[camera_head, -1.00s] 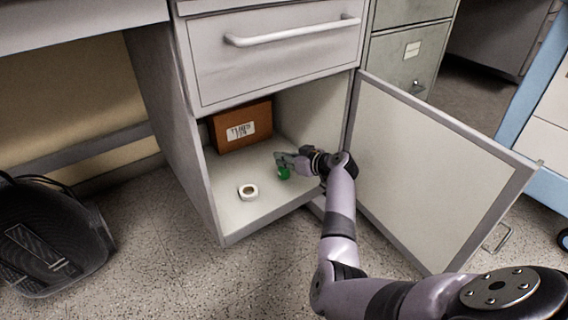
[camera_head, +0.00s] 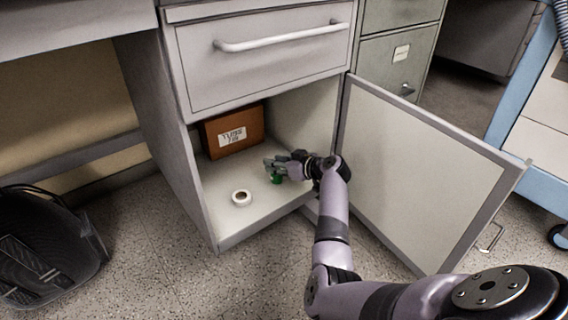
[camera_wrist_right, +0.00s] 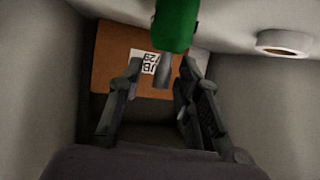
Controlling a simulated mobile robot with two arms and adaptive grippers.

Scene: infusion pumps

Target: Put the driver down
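The driver (camera_head: 276,178) has a green handle and shows just below my right gripper (camera_head: 269,164) inside the open cabinet. In the right wrist view the green driver (camera_wrist_right: 174,25) is at the top, its grey shaft pointing between the fingers. There my right gripper (camera_wrist_right: 160,72) has its two fingers apart, with gaps visible beside the shaft, so it looks open. I cannot tell whether the handle touches the cabinet floor. My left gripper is not in view.
A brown labelled box (camera_head: 234,132) stands at the back of the cabinet floor (camera_head: 220,215). A white tape roll (camera_head: 241,198) lies on that floor near the front. The open cabinet door (camera_head: 425,175) stands right of my arm. A black bag (camera_head: 45,245) is at left.

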